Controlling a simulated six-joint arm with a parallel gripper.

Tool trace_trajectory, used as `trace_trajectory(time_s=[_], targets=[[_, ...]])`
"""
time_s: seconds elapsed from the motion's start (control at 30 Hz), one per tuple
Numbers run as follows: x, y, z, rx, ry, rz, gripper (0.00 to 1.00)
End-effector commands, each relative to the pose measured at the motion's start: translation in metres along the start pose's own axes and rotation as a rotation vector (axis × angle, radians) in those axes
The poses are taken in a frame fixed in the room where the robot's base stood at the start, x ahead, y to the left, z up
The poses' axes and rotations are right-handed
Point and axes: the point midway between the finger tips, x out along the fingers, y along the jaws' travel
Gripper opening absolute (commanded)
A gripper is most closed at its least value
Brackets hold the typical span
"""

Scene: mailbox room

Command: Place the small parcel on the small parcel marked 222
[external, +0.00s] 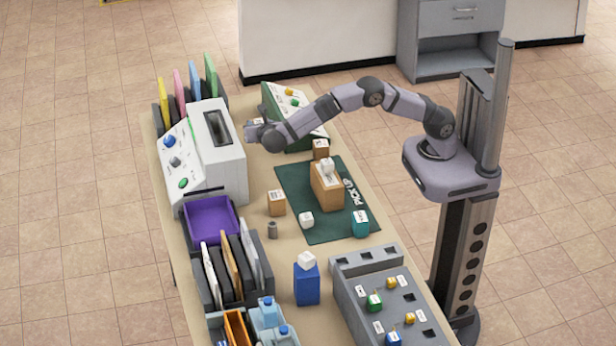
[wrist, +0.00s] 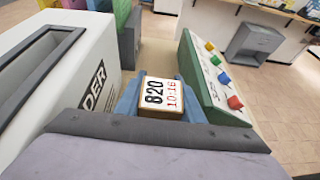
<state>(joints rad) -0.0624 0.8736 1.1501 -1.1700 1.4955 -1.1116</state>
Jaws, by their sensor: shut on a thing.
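My gripper (external: 254,131) is at the far end of the table, beside the white machine. It is shut on a small brown parcel (wrist: 163,98) labelled 820 and 10:16, which sits between the blue-grey fingers in the wrist view. In the external view the arm mostly hides this parcel. Two small brown parcels stand on the table, one (external: 276,203) left of the green mat and one (external: 321,149) at the mat's far edge. A larger brown box (external: 327,190) stands on the mat with a white item on top. The number 222 is not readable on any of them.
The white machine (external: 217,155) stands left of my gripper, and a green sloped button panel (external: 290,112) stands right. The green mat (external: 300,185) also holds a teal box (external: 361,223) and a white cube (external: 306,220). A purple tray (external: 210,218) and a blue box (external: 306,285) are nearer.

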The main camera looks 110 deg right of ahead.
Motion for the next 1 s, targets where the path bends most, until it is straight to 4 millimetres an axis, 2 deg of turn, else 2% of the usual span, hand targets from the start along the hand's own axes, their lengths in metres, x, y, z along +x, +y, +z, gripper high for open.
trace_trajectory(time_s=[0.17,0.27,0.37,0.5,0.63,0.73,0.87,1.0], targets=[[-0.036,0.011,-0.004,-0.018,0.000,0.062,0.10],[-0.069,0.018,-0.002,-0.039,0.000,0.111,0.10],[-0.110,0.021,0.003,-0.063,0.001,0.174,0.10],[-0.170,0.014,0.010,-0.107,0.001,0.275,0.10],[-0.218,0.006,0.013,-0.161,0.001,0.401,0.10],[-0.237,0.004,0.011,-0.203,-0.001,0.495,0.10],[-0.238,0.009,0.003,-0.242,-0.002,0.578,0.10],[-0.240,0.017,-0.017,-0.279,-0.001,0.666,0.10]])
